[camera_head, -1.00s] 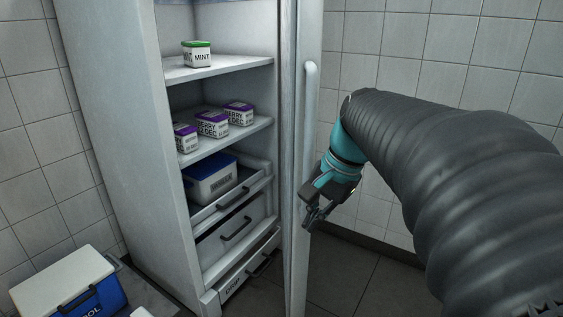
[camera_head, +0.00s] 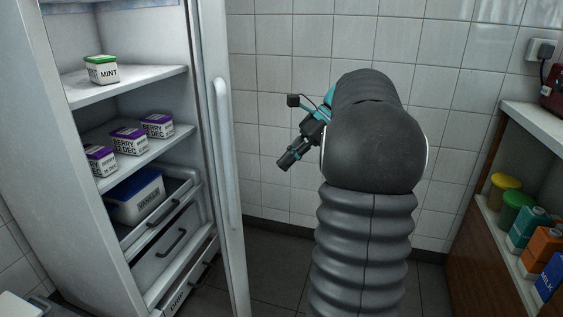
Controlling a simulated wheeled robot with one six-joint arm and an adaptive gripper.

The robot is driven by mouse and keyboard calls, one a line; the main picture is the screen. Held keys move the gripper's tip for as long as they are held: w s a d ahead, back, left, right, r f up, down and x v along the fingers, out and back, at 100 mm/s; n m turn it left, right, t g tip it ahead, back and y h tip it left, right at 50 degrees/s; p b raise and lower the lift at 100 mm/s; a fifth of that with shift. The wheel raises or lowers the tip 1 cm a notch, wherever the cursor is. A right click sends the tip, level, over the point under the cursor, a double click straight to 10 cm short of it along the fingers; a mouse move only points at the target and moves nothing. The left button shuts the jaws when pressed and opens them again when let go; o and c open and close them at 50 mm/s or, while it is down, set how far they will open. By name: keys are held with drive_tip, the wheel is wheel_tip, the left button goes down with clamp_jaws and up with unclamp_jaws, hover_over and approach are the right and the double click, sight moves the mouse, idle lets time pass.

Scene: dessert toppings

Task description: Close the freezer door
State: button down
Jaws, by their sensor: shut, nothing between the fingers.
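The freezer (camera_head: 42,160) stands open on the left, its shelves and drawers showing. Its white door (camera_head: 229,250) is swung out toward me and seen nearly edge-on, with a long vertical handle (camera_head: 227,150) on its right-hand face. My gripper (camera_head: 284,164) is to the right of the door, apart from it, in front of the tiled wall. It is shut and empty, pointing down and left. My arm hides part of the wall and floor behind it.
Tubs stand on the freezer shelves: a green-lidded mint tub (camera_head: 101,71) above, purple-lidded berry tubs (camera_head: 129,141) below. At right, a wooden shelf unit (camera_head: 475,245) holds several containers. Floor between door and unit is partly clear.

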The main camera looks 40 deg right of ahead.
drive_tip(key=w+a+f+b, duration=0.1)
drive_tip(key=w+a+f, duration=0.1)
drive_tip(key=a+f, duration=0.3)
drive_tip(key=a, duration=0.4)
drive_tip(key=shift+w, duration=0.3)
drive_tip(key=shift+f, duration=0.1)
